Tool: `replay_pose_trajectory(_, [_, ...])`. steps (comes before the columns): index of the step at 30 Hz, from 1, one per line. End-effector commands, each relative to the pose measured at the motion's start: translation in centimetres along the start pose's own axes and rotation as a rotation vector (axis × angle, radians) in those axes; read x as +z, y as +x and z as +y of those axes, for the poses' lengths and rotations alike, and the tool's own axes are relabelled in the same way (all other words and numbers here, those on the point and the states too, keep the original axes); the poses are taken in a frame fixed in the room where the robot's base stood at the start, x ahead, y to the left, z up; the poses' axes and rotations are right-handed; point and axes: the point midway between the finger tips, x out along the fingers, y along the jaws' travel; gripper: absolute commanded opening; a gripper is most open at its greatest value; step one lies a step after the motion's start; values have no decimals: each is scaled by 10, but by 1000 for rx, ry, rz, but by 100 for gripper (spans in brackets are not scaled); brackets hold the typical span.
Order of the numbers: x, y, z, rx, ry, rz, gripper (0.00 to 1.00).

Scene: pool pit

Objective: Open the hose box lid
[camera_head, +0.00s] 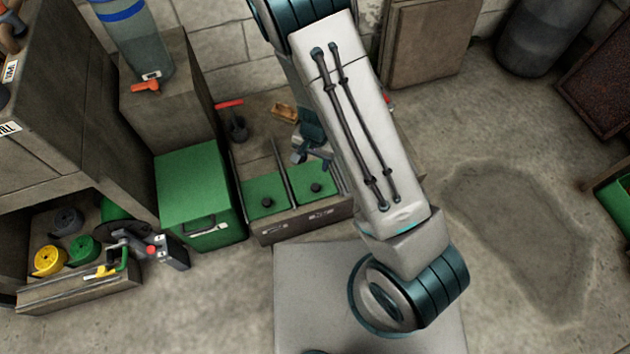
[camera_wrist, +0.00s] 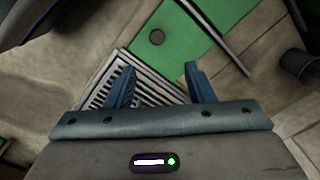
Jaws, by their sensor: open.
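A low grey-brown box has two green lids, left (camera_head: 265,195) and right (camera_head: 313,186), each with a black round knob. Both lids lie flat. Its front labels are too small to read, so I cannot tell if this is the hose box. A taller green box (camera_head: 197,195) with a dark front handle stands left of it, its top shut. My gripper (camera_head: 312,158) is above the back of the two-lid box, fingers apart and empty. In the wrist view a green lid with a black knob (camera_wrist: 157,37) lies beyond my open fingers (camera_wrist: 158,80), apart from them.
A slatted grate (camera_wrist: 150,88) lies below my fingers. A dark pot with a red handle (camera_head: 237,125) stands behind the boxes. Open floor (camera_head: 520,210) lies at the right.

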Motion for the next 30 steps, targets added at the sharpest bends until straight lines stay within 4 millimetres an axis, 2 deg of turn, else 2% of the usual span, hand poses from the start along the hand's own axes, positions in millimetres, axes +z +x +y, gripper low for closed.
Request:
replay_pose_trajectory(8, [-2,27,3,25,18,18,49])
replay_pose_trajectory(21, [-3,111,5,24,17,16,49])
replay_pose_trajectory(24, [-3,127,5,23,17,15,49])
replay_pose_trajectory(30, [-4,145,5,23,16,17,49])
